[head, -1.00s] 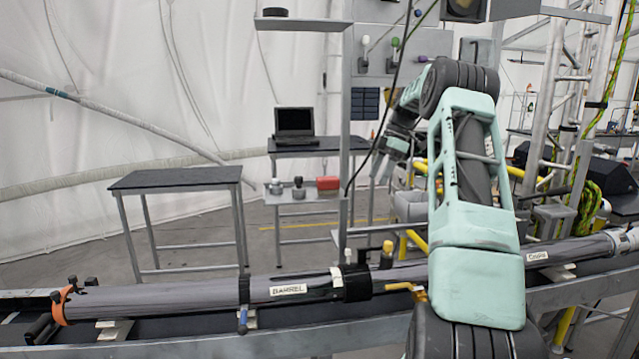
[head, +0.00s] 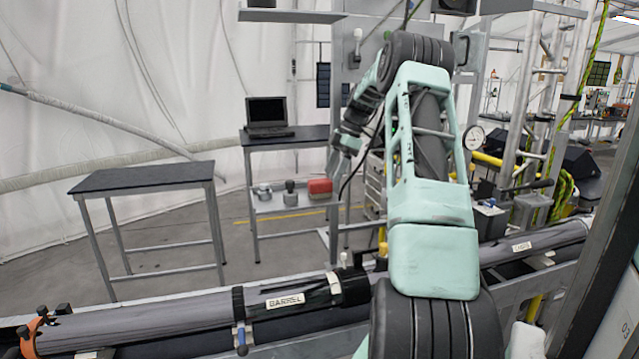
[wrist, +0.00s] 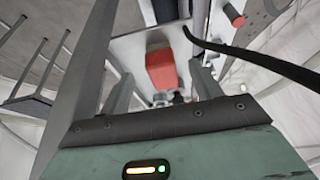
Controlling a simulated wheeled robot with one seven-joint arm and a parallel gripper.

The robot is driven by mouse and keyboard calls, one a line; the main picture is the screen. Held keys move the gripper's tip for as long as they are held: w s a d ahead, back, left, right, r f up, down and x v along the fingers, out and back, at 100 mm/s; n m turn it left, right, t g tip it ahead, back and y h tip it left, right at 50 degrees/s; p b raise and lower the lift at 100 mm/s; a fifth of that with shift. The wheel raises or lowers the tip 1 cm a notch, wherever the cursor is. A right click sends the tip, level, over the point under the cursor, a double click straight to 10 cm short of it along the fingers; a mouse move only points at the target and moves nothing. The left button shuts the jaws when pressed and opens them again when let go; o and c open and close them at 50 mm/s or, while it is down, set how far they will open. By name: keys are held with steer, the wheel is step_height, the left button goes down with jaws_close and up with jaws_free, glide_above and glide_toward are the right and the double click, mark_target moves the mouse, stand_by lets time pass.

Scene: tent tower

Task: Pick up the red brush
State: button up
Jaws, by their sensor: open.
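A red, block-shaped object (head: 320,187) sits at the right end of the low shelf under the laptop table. It also shows in the wrist view (wrist: 160,68), between my fingers and beyond them. A dark rod with a red end (wrist: 233,15) shows at the top right of the wrist view. I cannot tell from shape which of these is the red brush. My gripper (wrist: 160,80) is open, with nothing between its fingers. In the head view my gripper (head: 335,165) hangs near the shelf's right end, partly hidden by my arm.
Grey objects (head: 277,192) stand left of the red block on the shelf. A black laptop (head: 267,116) is on the table above. A bare dark table (head: 142,177) stands left. A long tube labelled BARREL (head: 200,309) lies across the front. A black cable (wrist: 250,60) crosses the wrist view.

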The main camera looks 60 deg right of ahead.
mark_target(321, 181)
steer(key=shift+w+a+p, duration=0.3)
steer(key=shift+w+a, duration=0.35)
steer(key=shift+a, duration=0.1)
steer(key=p+x, duration=0.1)
steer(key=x, duration=0.1)
steer(key=p+x, duration=0.1)
steer(key=x, duration=0.1)
steer(key=shift+w+a, duration=0.2)
steer(key=shift+a, duration=0.05)
steer(key=shift+w+a+f, duration=0.1)
steer(key=shift+f, duration=0.4)
steer(key=c, duration=1.1)
